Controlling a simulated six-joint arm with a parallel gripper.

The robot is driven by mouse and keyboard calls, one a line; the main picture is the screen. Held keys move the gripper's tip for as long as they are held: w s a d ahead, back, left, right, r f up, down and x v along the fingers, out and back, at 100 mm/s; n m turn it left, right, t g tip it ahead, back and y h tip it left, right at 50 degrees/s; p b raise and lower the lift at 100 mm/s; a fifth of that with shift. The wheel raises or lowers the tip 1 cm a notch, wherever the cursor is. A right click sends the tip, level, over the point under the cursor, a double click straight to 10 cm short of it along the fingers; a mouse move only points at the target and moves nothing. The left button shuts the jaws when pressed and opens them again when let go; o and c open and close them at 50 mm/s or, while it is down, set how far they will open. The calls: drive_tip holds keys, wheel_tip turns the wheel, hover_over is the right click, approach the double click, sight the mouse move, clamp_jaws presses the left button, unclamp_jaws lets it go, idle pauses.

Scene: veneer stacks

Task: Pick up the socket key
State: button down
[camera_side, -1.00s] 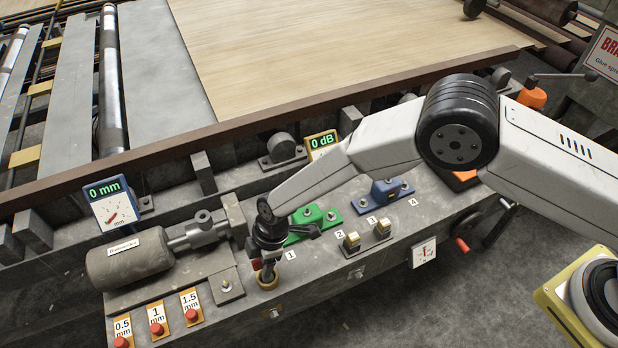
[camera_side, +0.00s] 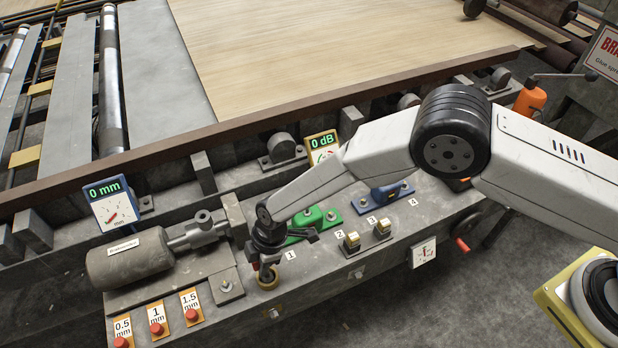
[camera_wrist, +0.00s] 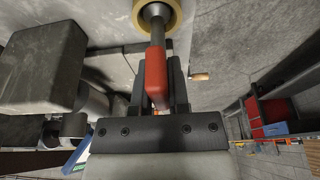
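The socket key (camera_wrist: 156,75) has a red handle and a grey metal shaft. In the wrist view its shaft end sits in a brass-coloured ring (camera_wrist: 172,14), which also shows on the bench in the side view (camera_side: 267,281). My gripper (camera_wrist: 157,62) has one dark finger on each side of the red handle. The fingers lie very close to it, but whether they press on it is unclear. In the side view my gripper (camera_side: 266,262) is right above the ring and mostly hides the key.
A grey motor (camera_side: 130,262) stands left of my gripper. A green block (camera_side: 312,218) and a blue block (camera_side: 384,193) lie to its right. Yellow-topped switches (camera_side: 352,242) and red buttons (camera_side: 157,329) are on the bench front.

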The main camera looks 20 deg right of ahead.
drive_tip(key=shift+r, duration=0.1)
idle(0.3)
drive_tip(key=shift+r, duration=0.75)
drive_tip(key=s+d+r, duration=0.8)
drive_tip(key=s+r, duration=0.3)
drive_tip(key=shift+d+r, duration=0.15)
drive_tip(key=shift+d, duration=0.15)
idle(0.4)
